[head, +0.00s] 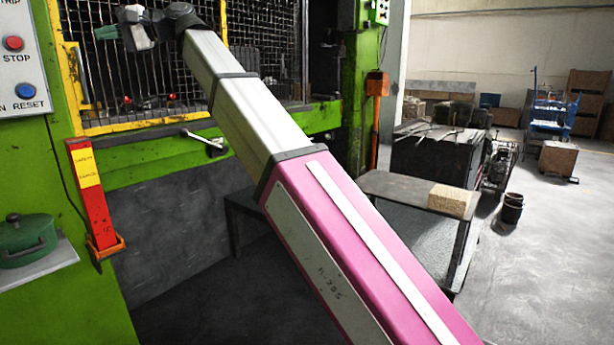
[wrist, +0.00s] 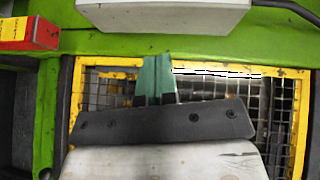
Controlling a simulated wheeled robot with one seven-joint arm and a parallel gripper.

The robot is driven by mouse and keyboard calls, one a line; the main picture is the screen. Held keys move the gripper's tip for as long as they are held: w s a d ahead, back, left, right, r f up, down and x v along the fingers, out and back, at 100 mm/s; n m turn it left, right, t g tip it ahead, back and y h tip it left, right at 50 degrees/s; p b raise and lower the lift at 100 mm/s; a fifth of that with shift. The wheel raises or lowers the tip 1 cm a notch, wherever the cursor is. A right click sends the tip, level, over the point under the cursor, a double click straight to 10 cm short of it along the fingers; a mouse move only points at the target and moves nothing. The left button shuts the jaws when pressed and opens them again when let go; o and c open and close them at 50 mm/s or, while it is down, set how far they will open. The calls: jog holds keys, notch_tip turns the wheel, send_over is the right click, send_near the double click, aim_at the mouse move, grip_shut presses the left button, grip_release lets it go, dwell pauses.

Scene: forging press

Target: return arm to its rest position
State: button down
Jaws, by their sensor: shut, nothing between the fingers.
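My arm, pink in its lower part and pale grey above, stretches from the bottom right of the head view up to the top left. My gripper (head: 108,32) is at its far end, in front of the mesh guard (head: 185,75) of the green press. In the wrist view, the green fingers of my gripper (wrist: 153,78) are together, with nothing between them. The yellow-framed mesh (wrist: 215,88) lies behind them. I cannot tell the gap between fingertips and mesh.
A panel with STOP and RESET buttons (head: 20,62) is at the left. A green pot (head: 27,240) stands on a shelf below it. A bar handle (head: 203,139) sticks out under the guard. A table (head: 400,190) with a tan block (head: 450,200) is right of my arm. Open floor lies far right.

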jog(key=w+d+f+m+t+h, duration=0.15)
jog(key=w+d+f, duration=0.45)
jog(key=f, duration=0.7)
jog(key=w+d+f+m+t+h, duration=0.1)
jog(key=w+d+f+t+h, duration=0.15)
jog(key=w+d+f, duration=0.65)
jog(key=w+d+f+m+t+h, duration=0.15)
jog(key=w+d+f, duration=0.25)
jog(key=f, duration=1.2)
jog(key=s+d+f+m+t+h, duration=0.15)
jog(key=d+f+h, duration=0.45)
jog(key=d+f, duration=2.2)
jog(key=s+d+f+g+h, duration=0.1)
jog(key=s+d+f+h, duration=0.1)
jog(key=s+d+f, duration=0.4)
jog(key=s+d+f+g+h, duration=0.1)
jog(key=s+d+f+h, duration=0.1)
jog(key=s+d+f, duration=0.4)
jog(key=d+f, duration=0.4)
jog(key=d, duration=0.2)
jog(key=shift+s, duration=0.35)
jog(key=shift+n, duration=0.25)
